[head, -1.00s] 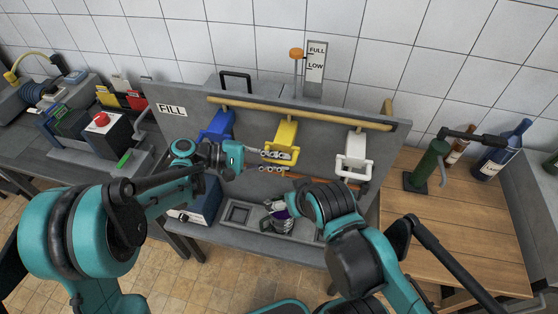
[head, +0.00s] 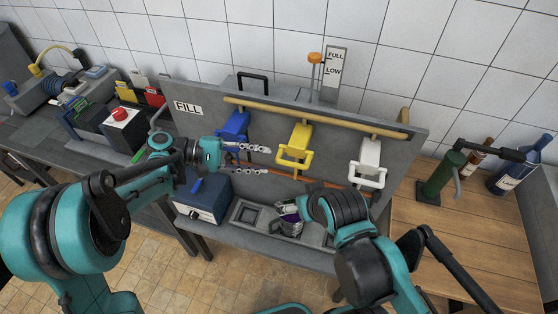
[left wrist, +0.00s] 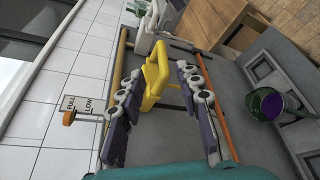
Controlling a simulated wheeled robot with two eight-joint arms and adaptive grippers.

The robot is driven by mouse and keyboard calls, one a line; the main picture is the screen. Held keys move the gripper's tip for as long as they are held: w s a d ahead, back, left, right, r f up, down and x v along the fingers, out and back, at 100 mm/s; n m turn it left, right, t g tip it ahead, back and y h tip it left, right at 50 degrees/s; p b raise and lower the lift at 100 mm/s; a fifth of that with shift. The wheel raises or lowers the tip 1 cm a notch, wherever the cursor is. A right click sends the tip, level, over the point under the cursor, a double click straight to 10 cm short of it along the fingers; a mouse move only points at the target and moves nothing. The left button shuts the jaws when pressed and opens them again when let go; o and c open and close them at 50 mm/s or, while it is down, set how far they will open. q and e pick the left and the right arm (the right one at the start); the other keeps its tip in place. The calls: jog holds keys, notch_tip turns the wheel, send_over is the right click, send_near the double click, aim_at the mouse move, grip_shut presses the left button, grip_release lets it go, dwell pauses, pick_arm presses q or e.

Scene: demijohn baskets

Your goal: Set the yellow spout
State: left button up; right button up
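The yellow spout (head: 294,144) hangs from the wooden rail on the grey panel, between the blue spout (head: 233,128) and the white spout (head: 369,160). Its looped handle points out from the panel. My left gripper (head: 268,160) is open and empty, just left of the yellow handle in the head view. In the left wrist view the yellow spout (left wrist: 156,72) shows between and beyond the spread fingers (left wrist: 160,72). My right gripper (head: 286,209) is low by a vessel with purple contents (head: 291,227); its fingers are partly hidden, so its grip is unclear.
A level gauge marked FULL and LOW (head: 335,70) rises behind the panel. A FILL sign (head: 188,108) is at its left. A blue box (head: 203,199) stands below the blue spout. At right, a green corker (head: 440,175) and bottles (head: 522,165) stand on a wooden table.

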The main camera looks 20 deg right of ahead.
pick_arm(q)
jog(key=v, duration=0.3)
dwell(0.5)
jog(key=s+a+f+m+t+y+b, duration=0.1)
jog(key=s+a+f+t+y, duration=0.1)
jog(key=a, duration=0.6)
jog(key=s+a+f+m+t+y+b, duration=0.1)
jog(key=s+a+f+t+y, duration=0.2)
jog(key=s+a+t+y, duration=0.2)
jog(key=s+a+f+m+t+y+b, duration=0.1)
jog(key=s+a+f+t+y, duration=0.2)
jog(key=s+a+y, duration=0.3)
jog(key=a+t+y, duration=0.1)
jog(key=a+y, duration=0.1)
jog(key=a, duration=0.3)
jog(key=shift+s+a, duration=0.25)
jog(key=shift+a, duration=0.05)
dwell(0.7)
